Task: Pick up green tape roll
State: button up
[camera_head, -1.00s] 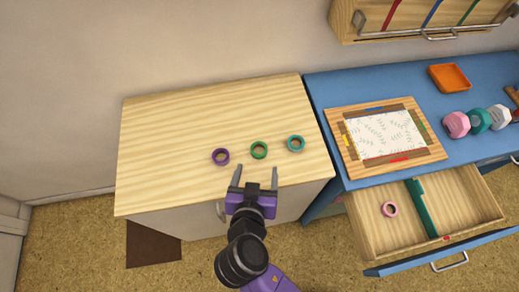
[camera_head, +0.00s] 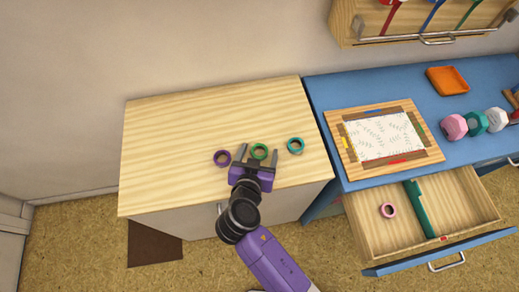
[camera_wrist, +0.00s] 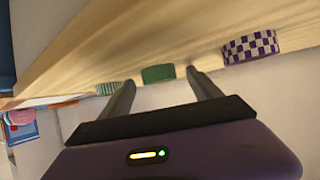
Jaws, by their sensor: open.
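The green tape roll (camera_head: 259,151) lies flat on the light wooden cabinet top (camera_head: 200,115), between a purple roll and a teal roll. My gripper (camera_head: 257,153) is open, with its two fingers on either side of the green roll in the head view. In the wrist view the green roll (camera_wrist: 158,73) shows between and beyond the fingertips (camera_wrist: 161,80). Whether the fingers touch it cannot be told. Nothing is held.
A purple roll (camera_head: 222,158) sits close left of my gripper; in the wrist view it is purple-and-white checked (camera_wrist: 250,46). A teal roll (camera_head: 295,145) sits close right. An open drawer (camera_head: 450,205) holding a pink roll (camera_head: 388,211) is at right. The cabinet's back is clear.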

jog(key=shift+c, duration=0.4)
jog(key=c, duration=1.3)
